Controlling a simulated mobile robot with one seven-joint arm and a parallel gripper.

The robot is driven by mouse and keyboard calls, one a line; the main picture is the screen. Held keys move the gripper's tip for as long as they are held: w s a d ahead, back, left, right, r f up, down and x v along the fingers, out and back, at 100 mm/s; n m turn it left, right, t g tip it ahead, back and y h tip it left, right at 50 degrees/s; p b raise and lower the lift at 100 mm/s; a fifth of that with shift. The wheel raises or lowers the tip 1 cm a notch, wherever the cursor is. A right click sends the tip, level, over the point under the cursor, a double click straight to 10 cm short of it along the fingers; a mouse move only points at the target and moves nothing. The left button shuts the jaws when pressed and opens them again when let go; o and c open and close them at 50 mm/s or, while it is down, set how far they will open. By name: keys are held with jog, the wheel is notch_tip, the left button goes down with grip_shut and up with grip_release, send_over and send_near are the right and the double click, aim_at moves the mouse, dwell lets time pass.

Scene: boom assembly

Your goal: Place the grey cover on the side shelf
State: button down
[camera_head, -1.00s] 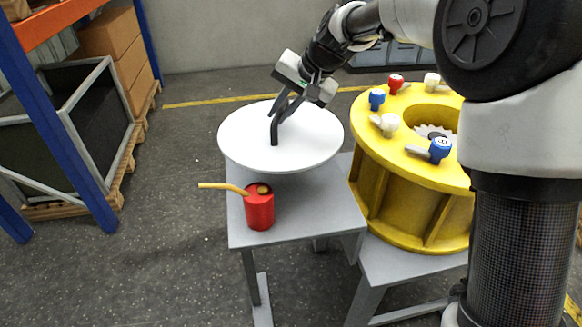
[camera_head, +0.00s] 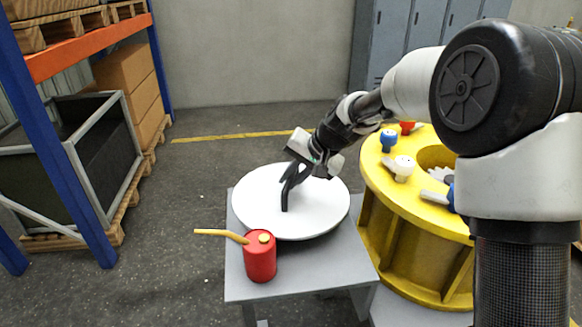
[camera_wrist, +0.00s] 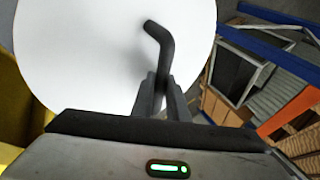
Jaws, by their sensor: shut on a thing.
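The cover (camera_head: 255,207) is a round, pale disc with a dark bent handle (camera_head: 285,200). My gripper (camera_head: 292,178) is shut on this handle above the disc. In the wrist view the two fingers (camera_wrist: 163,95) close around the handle, and the cover (camera_wrist: 90,60) fills much of the picture. The disc is nearly level over the side shelf (camera_head: 300,278), a small grey table. It hides the rear part of the shelf top. I cannot tell whether its underside touches the shelf.
A red can (camera_head: 261,260) with a yellow spout stands on the shelf close to the disc's front edge. A yellow round housing (camera_head: 400,250) with blue, white and red knobs stands on the right. A blue rack (camera_head: 60,130) stands at the left.

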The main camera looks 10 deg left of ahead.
aim_at(296, 196)
jog(key=shift+w+a+f+b, duration=0.1)
jog(key=shift+f+b, duration=0.35)
jog(key=shift+f, duration=1.25)
jog(key=shift+w+f+b, duration=0.1)
jog(key=shift+f+b, duration=0.3)
jog(key=shift+f, duration=1.3)
jog(key=shift+f, duration=0.15)
jog(key=c, duration=1.7)
grip_release()
jog(key=shift+s+f, duration=0.2)
jog(key=shift+c, duration=0.2)
jog(key=p+v, duration=0.2)
jog(key=v, duration=1)
jog(key=shift+r, duration=0.2)
